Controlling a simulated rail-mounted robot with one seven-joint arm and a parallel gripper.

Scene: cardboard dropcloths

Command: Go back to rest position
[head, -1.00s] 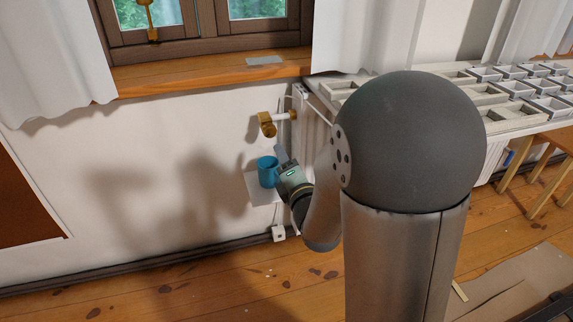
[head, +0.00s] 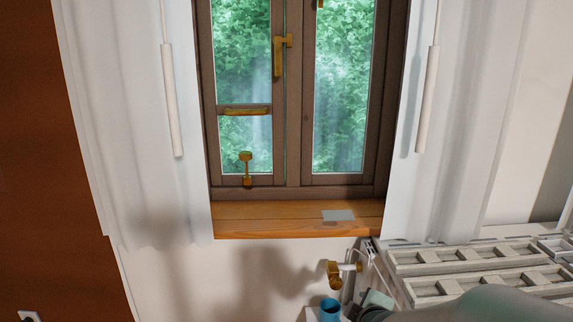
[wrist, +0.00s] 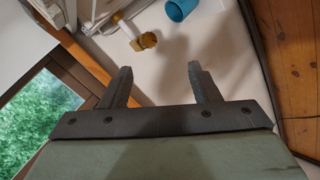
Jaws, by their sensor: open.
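My gripper (wrist: 158,85) is open and empty in the wrist view, its two dark fingers spread wide with only the wall behind them. In the head view, only part of my arm shows at the lower right edge, and the fingers cannot be made out there. A blue mug (head: 330,309) stands on a small white shelf at the bottom of the head view. The mug also shows at the top of the wrist view (wrist: 180,9), beyond the fingers and apart from them.
A brass valve (head: 334,273) sticks out beside the white radiator (head: 440,290). A wooden windowsill (head: 270,220) with a grey flat piece (head: 338,215) lies under the window. White curtains (head: 140,120) hang on both sides. Wooden floor (wrist: 291,60) shows at the right of the wrist view.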

